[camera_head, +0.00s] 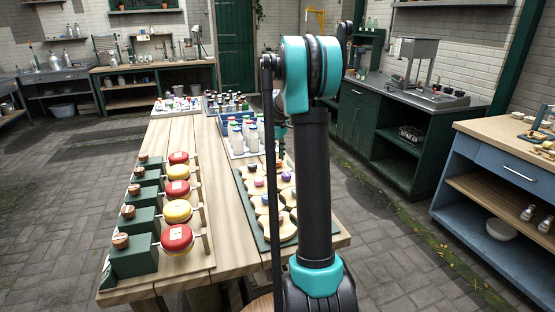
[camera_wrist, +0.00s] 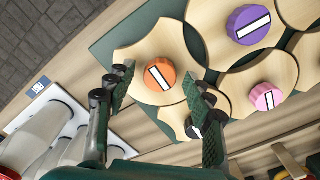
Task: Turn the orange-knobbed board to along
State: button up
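The orange knob (camera_wrist: 159,74) bears a white stripe with a dark border, tilted in the wrist view. It sits on a pale wooden board (camera_wrist: 133,62) with curved-in sides, on a dark green base (camera_wrist: 112,42). My gripper (camera_wrist: 160,86) is open, with one finger on each side of the knob's near part in the picture. I see no clear contact, and the height above the knob cannot be told. In the head view my arm and gripper (camera_head: 281,150) cover that far part of the base, and the orange knob is not clearly seen.
Neighbouring boards carry a purple knob (camera_wrist: 249,24) and a pink knob (camera_wrist: 266,96) close by. A tray of white bottles (camera_wrist: 42,135) stands beside the base. On the table's left, green blocks with red and yellow discs (camera_head: 177,239) form a row.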

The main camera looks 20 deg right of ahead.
jog(key=c, duration=1.1)
jog(key=shift+m, duration=0.4)
jog(key=m, duration=0.3)
jog(key=shift+m, duration=0.3)
jog(key=m, duration=0.4)
jog(key=shift+m, duration=0.3)
jog(key=m, duration=0.4)
jog(key=shift+m, duration=2.5)
